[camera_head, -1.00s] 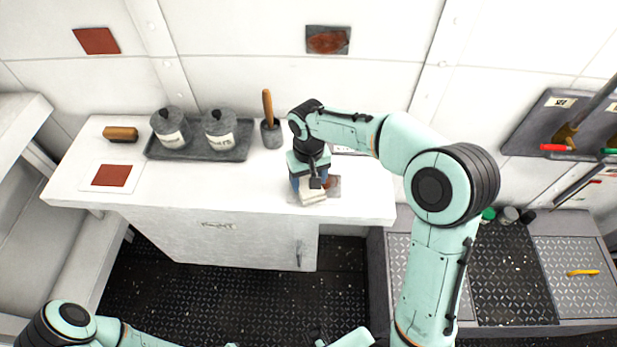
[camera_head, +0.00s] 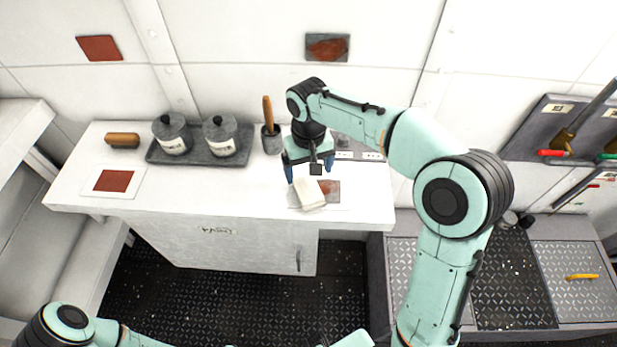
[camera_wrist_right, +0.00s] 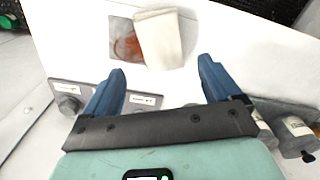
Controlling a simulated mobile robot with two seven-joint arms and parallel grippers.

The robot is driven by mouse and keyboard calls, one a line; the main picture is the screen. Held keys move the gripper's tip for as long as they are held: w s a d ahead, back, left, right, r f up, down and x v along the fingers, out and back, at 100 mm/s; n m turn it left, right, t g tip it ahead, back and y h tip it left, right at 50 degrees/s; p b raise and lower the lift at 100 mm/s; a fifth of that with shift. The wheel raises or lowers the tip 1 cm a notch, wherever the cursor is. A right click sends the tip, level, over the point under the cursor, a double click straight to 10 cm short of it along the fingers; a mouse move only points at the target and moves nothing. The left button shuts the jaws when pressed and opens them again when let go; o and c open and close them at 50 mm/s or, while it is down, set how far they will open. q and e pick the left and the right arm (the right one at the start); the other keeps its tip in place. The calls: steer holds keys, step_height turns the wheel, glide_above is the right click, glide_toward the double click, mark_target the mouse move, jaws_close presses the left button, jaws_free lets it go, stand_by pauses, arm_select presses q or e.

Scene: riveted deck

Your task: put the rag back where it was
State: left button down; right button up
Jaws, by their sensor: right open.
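The rag (camera_head: 309,194) is a folded cream cloth lying on the white counter, partly over a grey card with a rust-red patch (camera_head: 328,188). In the right wrist view the rag (camera_wrist_right: 160,40) lies ahead of the fingertips, with the patterned card beside it on the left. My right gripper (camera_head: 309,176) has blue fingers spread wide, above and just behind the rag. In the right wrist view my right gripper (camera_wrist_right: 160,75) has nothing between its fingers. My left gripper is out of view; only part of my left arm shows at the bottom left.
A grey tray (camera_head: 200,157) with two lidded canisters stands behind left, beside a cup with a wooden-handled tool (camera_head: 271,137). A brush (camera_head: 122,140) and a red-squared card (camera_head: 113,181) lie at the left. The counter between that card and the rag is clear.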

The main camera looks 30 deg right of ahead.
step_height(320, 180, up, 5)
steer(key=shift+r+p, duration=0.1)
steer(key=shift+p, duration=0.2)
stand_by(0.4)
